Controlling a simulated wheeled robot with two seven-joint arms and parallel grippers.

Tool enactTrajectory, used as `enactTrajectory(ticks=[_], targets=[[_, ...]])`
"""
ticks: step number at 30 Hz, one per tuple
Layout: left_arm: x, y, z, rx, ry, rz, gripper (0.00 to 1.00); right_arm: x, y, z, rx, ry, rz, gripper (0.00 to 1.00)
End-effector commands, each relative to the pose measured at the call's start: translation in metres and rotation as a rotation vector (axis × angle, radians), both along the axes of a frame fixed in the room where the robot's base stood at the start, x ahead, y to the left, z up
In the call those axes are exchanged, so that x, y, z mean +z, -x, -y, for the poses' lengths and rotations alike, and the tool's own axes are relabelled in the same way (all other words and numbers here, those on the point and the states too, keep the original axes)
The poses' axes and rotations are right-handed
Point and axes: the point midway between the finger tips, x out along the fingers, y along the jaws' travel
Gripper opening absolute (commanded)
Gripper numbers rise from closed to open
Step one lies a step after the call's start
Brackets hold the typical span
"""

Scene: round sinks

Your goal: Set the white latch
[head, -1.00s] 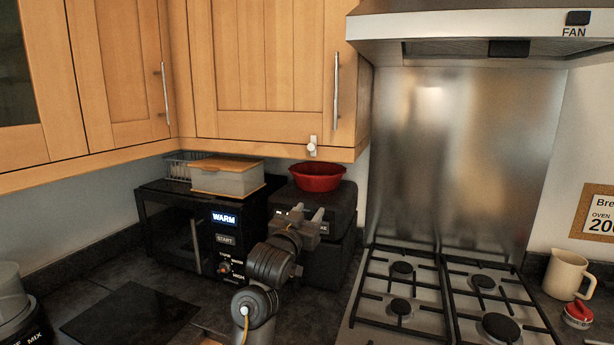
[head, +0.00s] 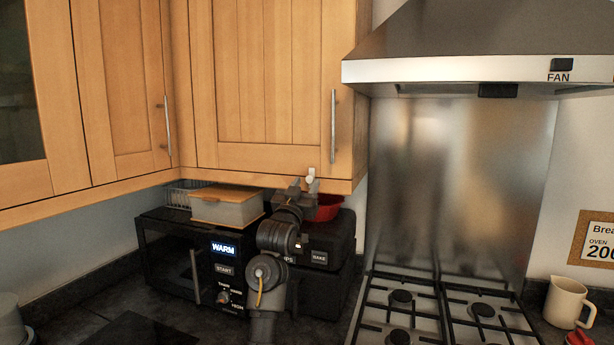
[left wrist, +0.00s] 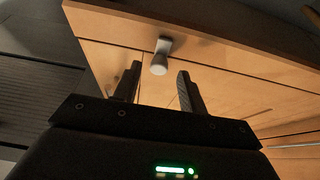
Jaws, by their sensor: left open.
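The white latch (head: 311,175) is on the lower edge of the wooden wall cabinet, below its bar handle. In the left wrist view the latch (left wrist: 160,57) shows as a small plate with a round knob, just beyond the fingertips and between their lines. My left gripper (head: 303,184) is raised close under the latch, in front of the red bowl. In the left wrist view its two fingers (left wrist: 158,80) are apart with nothing between them, and I see no contact with the latch. My right gripper is not in view.
The wooden cabinet (head: 255,90) overhangs a black microwave (head: 180,255). A lidded box (head: 226,210) and a partly hidden red bowl (head: 329,208) are near my arm. The hood (head: 470,70) and gas hob (head: 440,310) are to the right.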

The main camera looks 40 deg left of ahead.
Motion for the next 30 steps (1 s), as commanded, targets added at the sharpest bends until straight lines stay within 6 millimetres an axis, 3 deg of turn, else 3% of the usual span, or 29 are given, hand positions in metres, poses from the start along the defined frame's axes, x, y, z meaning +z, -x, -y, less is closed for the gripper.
enactTrajectory(ticks=[6,16,25,30], targets=[[0.008,-0.017,-0.005,-0.001,0.001,0.0,0.42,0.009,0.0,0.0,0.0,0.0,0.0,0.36],[0.008,-0.019,-0.006,0.0,0.0,0.001,0.4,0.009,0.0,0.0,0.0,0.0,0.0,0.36],[0.008,-0.019,-0.006,0.0,0.0,0.001,0.01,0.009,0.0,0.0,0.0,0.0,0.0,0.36],[0.008,-0.019,-0.007,0.0,0.0,0.001,0.0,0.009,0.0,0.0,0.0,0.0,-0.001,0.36]])
